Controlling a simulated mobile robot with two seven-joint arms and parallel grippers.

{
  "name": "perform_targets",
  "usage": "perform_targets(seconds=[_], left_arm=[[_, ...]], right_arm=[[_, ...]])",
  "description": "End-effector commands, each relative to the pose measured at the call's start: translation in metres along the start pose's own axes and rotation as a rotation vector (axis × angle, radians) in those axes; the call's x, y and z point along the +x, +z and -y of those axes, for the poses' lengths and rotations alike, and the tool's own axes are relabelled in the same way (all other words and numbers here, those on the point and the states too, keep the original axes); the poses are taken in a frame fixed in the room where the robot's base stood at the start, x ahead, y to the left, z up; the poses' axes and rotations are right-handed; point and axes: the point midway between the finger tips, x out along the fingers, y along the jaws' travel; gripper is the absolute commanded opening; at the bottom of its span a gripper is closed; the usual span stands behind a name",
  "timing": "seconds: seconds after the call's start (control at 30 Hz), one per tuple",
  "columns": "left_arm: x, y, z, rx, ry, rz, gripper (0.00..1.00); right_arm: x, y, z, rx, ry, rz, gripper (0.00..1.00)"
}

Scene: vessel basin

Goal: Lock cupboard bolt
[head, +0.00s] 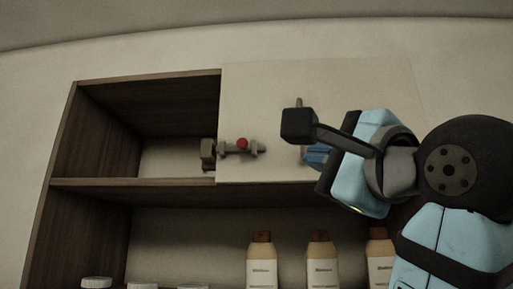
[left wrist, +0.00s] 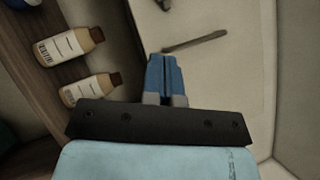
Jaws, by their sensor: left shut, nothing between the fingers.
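The cupboard bolt (head: 258,147) is a grey sliding bolt with a red knob (head: 242,144), on the lower left of the pale cupboard door (head: 250,90) in the head view. A grey catch bracket (head: 208,152) sits at the door's left edge. The rod appears to reach the bracket, but I cannot tell if it is inside. My left gripper (head: 314,155) is to the right of the bolt, apart from it, and partly hidden by its own wrist. Its blue fingers (left wrist: 161,75) are shut and empty in the left wrist view. My right gripper is not in view.
The door covers the upper right; the upper left compartment (head: 105,125) is open and empty. Several bottles (head: 261,262) stand on the lower shelf and show in the left wrist view (left wrist: 69,45). A dark bar-shaped handle (left wrist: 195,41) is on the door near my fingers.

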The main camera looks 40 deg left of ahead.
Motion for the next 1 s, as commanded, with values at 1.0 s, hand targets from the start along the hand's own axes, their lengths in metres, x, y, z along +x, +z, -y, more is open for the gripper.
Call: perform_targets(seconds=[1.0], left_arm=[[0.127, 0.026, 0.001, -0.001, 0.000, 0.001, 0.00]], right_arm=[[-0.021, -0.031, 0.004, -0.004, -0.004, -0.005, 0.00]])
